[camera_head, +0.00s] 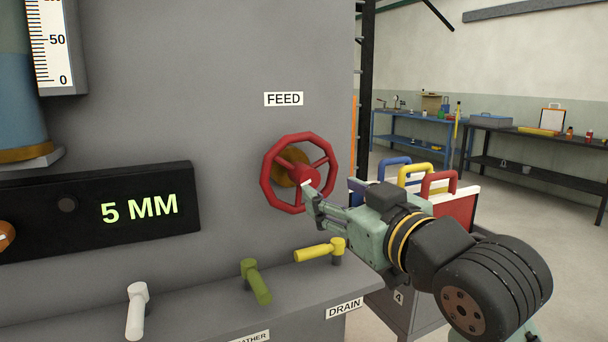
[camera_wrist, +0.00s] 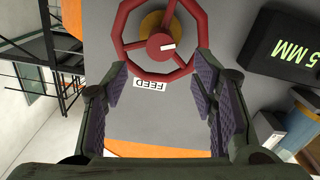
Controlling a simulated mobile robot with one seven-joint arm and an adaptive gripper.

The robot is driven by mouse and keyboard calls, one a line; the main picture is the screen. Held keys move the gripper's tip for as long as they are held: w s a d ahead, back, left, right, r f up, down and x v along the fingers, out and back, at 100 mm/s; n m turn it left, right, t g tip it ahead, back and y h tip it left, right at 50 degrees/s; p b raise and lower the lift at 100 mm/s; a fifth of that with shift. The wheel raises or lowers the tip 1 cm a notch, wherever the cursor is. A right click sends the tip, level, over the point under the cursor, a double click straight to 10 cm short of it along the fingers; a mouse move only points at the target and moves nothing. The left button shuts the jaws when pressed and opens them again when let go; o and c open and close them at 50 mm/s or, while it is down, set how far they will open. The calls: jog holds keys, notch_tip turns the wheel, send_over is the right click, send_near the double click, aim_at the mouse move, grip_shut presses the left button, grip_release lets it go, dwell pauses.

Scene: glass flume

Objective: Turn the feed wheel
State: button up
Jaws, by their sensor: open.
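The feed wheel (camera_head: 290,196) is a red, many-sided handwheel with spokes and a brass-coloured piece behind its hub, on a grey panel under a FEED label (camera_head: 283,99). My gripper (camera_head: 312,195) is open at the wheel's lower right side in the head view, its fingers overlapping the rim there. In the wrist view the wheel (camera_wrist: 158,66) is at the top centre, with the FEED label (camera_wrist: 149,85) below it. The open fingers (camera_wrist: 163,85) stand either side of the wheel's lower rim with nothing between their pads. Whether they touch the wheel I cannot tell.
A black display (camera_head: 100,212) reads 5 MM at left. White (camera_head: 136,310), green (camera_head: 256,281) and yellow (camera_head: 320,250) lever handles stand on the ledge below the wheel. Coloured-handled cases (camera_head: 452,200) are behind my arm. Benches (camera_head: 530,150) line the back wall.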

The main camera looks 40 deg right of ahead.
aim_at(310, 179)
jog(key=p+x, duration=0.2)
jog(key=x, duration=0.7)
jog(key=shift+w, duration=0.15)
jog(key=shift+c, duration=0.2)
grip_shut()
jog(key=shift+a, duration=0.1)
dwell(0.3)
